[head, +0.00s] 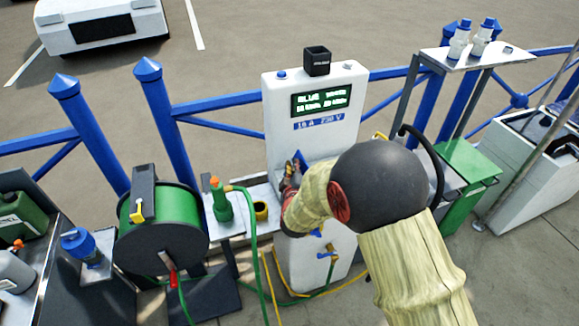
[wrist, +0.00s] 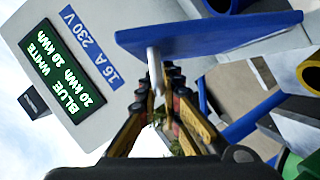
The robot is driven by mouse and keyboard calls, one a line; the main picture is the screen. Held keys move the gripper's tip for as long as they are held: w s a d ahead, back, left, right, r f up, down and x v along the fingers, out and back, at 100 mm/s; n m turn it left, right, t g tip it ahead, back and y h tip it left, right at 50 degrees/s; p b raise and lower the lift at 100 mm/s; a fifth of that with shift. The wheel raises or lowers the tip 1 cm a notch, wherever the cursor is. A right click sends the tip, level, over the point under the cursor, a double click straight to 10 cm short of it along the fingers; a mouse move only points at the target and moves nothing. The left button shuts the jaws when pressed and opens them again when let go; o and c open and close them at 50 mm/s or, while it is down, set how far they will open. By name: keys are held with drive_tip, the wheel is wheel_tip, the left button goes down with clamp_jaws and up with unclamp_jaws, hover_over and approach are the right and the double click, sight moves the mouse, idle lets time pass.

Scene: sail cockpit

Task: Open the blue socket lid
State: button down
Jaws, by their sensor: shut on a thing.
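The white power post (head: 312,100) stands at the centre of the head view, with a lit green display (head: 321,100) and a blue "16 A 230 V" label. The blue socket lid (wrist: 215,35) shows large in the wrist view as a flat blue plate seen nearly edge-on, standing out from the post face. A short pale grip pin (wrist: 152,68) sticks out from it. My gripper (wrist: 158,95) is shut on this pin. In the head view my gripper (head: 290,174) is at the post front, and a small blue part of the lid shows above it. My arm hides much of the post's right side.
A green hose reel (head: 160,228) and a green nozzle (head: 221,203) stand left of the post. A green cabinet (head: 466,160) and a white bin (head: 530,165) stand at right. Blue railings (head: 220,103) run behind. Hoses hang by the post's base.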

drive_tip(key=shift+d, duration=0.25)
drive_tip(key=c, duration=2)
unclamp_jaws()
drive_tip(key=shift+o, duration=0.2)
drive_tip(key=v, duration=1.2)
